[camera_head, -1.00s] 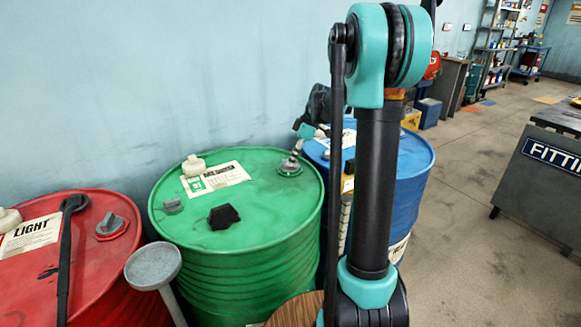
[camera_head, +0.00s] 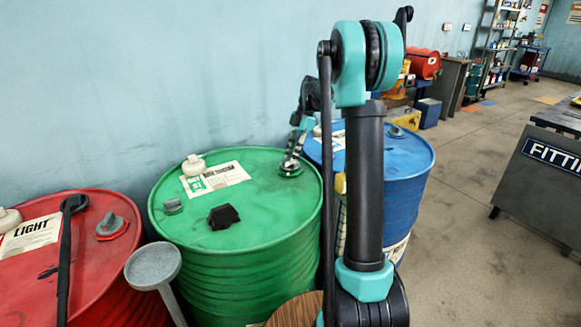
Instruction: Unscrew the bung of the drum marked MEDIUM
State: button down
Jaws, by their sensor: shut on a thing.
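The green drum (camera_head: 245,240) stands in the middle, with a white label (camera_head: 215,178) on its lid whose print is too small to read. My gripper (camera_head: 291,163) reaches down to the lid's far right edge and is shut on the grey bung (camera_head: 290,170) there. The fingers partly cover this bung, so I cannot tell how far it is screwed in. A smaller grey plug (camera_head: 173,206) sits at the lid's left edge.
A black block (camera_head: 223,217) and a white cap-like piece (camera_head: 194,166) lie on the green lid. The red drum (camera_head: 85,265) marked LIGHT, with a long black tool (camera_head: 66,250), stands left. A grey funnel (camera_head: 153,267) is in front; the blue drum (camera_head: 405,175) stands right, partly behind my arm.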

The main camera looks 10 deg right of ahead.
jog(key=shift+r, duration=1)
jog(key=shift+r, duration=2.45)
